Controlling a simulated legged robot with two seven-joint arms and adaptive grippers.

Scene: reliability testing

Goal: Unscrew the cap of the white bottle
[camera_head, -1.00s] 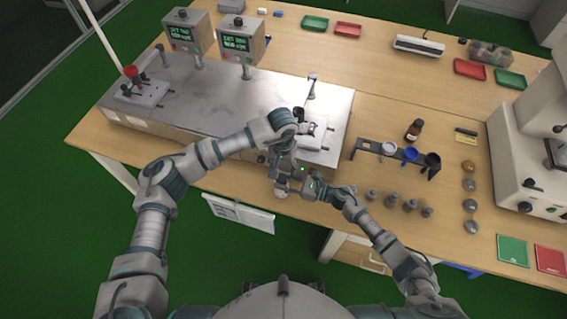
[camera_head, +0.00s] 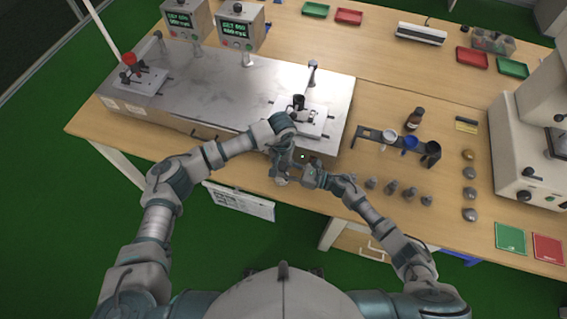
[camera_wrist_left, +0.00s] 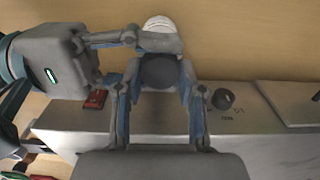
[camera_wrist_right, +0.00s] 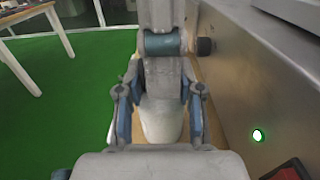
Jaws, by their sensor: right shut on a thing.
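The white bottle (camera_wrist_right: 160,122) shows between the fingers of my right gripper (camera_wrist_right: 160,105), which is shut on its body. In the head view the bottle (camera_head: 280,182) is a small pale patch, mostly hidden by both grippers, near the front table edge. In the left wrist view its white ribbed part (camera_wrist_left: 158,24) shows behind the right gripper. A dark round part that looks like the cap (camera_wrist_left: 160,72) sits between the fingers of my left gripper (camera_wrist_left: 160,85). Whether those fingers press on it is unclear. In the head view the left gripper (camera_head: 282,160) is above the bottle.
A steel-topped apparatus (camera_head: 200,85) stands behind the grippers, with a knob (camera_wrist_left: 222,99) on its front. A holder with cups (camera_head: 368,133), a brown bottle (camera_head: 414,118) and several small grey weights (camera_head: 391,187) are to the right. The wooden table's front edge is close.

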